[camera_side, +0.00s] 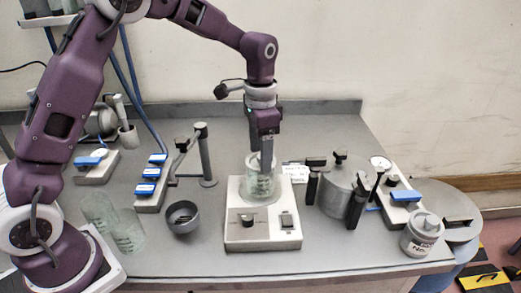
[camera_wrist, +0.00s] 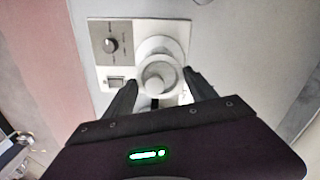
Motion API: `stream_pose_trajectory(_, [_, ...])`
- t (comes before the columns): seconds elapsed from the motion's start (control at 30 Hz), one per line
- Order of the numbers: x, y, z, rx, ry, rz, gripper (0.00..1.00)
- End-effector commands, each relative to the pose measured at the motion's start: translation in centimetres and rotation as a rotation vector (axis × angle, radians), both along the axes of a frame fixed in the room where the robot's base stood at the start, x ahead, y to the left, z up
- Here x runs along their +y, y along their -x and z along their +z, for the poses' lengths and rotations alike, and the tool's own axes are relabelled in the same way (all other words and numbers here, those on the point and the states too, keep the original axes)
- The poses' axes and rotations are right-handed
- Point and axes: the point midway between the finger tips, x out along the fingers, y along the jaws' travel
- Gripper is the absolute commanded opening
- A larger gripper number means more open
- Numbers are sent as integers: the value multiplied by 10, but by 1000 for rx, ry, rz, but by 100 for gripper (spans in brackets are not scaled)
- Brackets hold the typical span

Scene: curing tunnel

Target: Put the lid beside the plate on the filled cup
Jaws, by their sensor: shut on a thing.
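A clear glass cup (camera_side: 260,187) with printed marks stands upright on the white plate (camera_side: 264,236), which has a dial and a switch on its front. My gripper (camera_side: 266,158) points straight down at the cup's mouth, its fingers overlapping the upper glass. In the wrist view, my gripper (camera_wrist: 159,82) has its fingers on both sides of a pale round lid (camera_wrist: 158,74) with a central knob, and is shut on it. The plate (camera_wrist: 100,28) lies below. The side view does not show the lid clearly. I cannot tell whether it touches the cup, nor what fills the cup.
Two clear beakers (camera_side: 128,232) and a dark bowl (camera_side: 182,218) are at left. A metal pot (camera_side: 343,192) with black handles stands right of the plate, and a lidded labelled jar (camera_side: 421,236) near the right edge. Blue-topped blocks (camera_side: 150,188) and a post stand (camera_side: 206,160) are behind left.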

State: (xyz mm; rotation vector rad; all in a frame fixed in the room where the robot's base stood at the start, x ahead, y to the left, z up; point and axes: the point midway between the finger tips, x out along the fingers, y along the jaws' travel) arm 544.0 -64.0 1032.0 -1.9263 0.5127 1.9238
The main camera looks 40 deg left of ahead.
Motion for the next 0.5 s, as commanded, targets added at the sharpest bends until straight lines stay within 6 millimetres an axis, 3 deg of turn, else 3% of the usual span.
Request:
stream_pose_trajectory(0.17, [0, 0, 0, 0, 0, 0, 28])
stream_pose_trajectory(0.2, [0, 0, 0, 0, 0, 0, 67])
stream_pose_trajectory(0.3, [0, 0, 0, 0, 0, 0, 87])
stream_pose_trajectory(0.33, [0, 0, 0, 0, 0, 0, 91])
stream_pose_trajectory(0.5, [0, 0, 0, 0, 0, 0, 91])
